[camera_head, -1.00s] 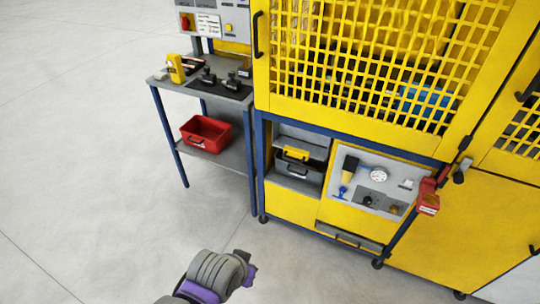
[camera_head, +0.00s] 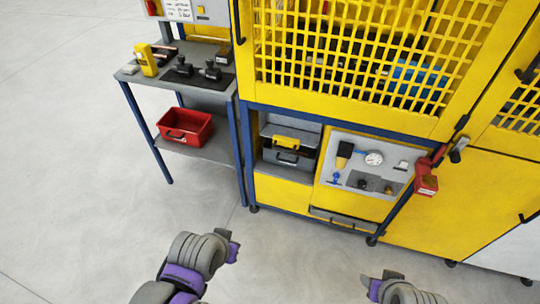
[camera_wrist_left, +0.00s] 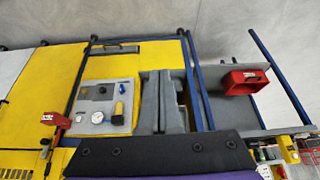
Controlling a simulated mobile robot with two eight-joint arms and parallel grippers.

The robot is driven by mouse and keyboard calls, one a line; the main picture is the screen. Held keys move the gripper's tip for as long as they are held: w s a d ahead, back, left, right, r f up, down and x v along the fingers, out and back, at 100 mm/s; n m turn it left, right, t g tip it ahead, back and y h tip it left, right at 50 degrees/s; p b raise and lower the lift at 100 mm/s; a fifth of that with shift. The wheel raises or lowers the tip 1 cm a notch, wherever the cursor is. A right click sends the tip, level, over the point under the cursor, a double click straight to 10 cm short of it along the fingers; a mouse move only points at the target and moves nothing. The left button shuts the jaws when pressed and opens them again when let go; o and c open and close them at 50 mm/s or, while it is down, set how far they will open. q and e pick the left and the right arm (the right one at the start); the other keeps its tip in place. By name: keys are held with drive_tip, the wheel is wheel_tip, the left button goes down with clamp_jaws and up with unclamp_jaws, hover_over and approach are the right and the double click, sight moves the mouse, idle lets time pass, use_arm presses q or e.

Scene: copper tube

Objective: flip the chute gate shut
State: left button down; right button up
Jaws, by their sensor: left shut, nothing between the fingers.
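A grey recess (camera_head: 268,125) opens in the lower left of the yellow machine. In it sit a yellow piece (camera_head: 286,141) and a dark grey part with a handle (camera_head: 288,158); I cannot tell for sure which part is the chute gate.
A panel with a gauge (camera_head: 373,158) and knobs is right of the recess. A red padlock-like box (camera_head: 427,184) hangs by the machine's corner. A side table (camera_head: 128,75) at left has a red bin (camera_head: 185,127) on its lower shelf. The floor in front is clear.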

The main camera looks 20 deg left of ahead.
use_arm(q)
drive_tip(key=w+a+f+m+t+b, duration=0.1)
drive_tip(key=w+f+m+t+b, duration=0.4)
drive_tip(key=w+f+b, duration=0.3)
drive_tip(key=w+a+f+m+t+b, duration=0.1)
drive_tip(key=w+f+m+t+b, duration=0.4)
drive_tip(key=w, duration=1)
drive_tip(key=w+a+f+m+t+b, duration=0.1)
drive_tip(key=w+f+m+t+b, duration=0.3)
drive_tip(key=w+f+m+b, duration=0.4)
drive_tip(key=w+f+b, duration=0.3)
drive_tip(key=b, duration=0.1)
drive_tip(key=shift+w+t, duration=0.4)
use_arm(e)
wheel_tip(320, 180, down, 28)
drive_tip(key=g, duration=0.1)
drive_tip(key=shift+s+f, duration=0.2)
drive_tip(key=shift+s, duration=0.05)
use_arm(q)
drive_tip(key=shift+r, duration=0.15)
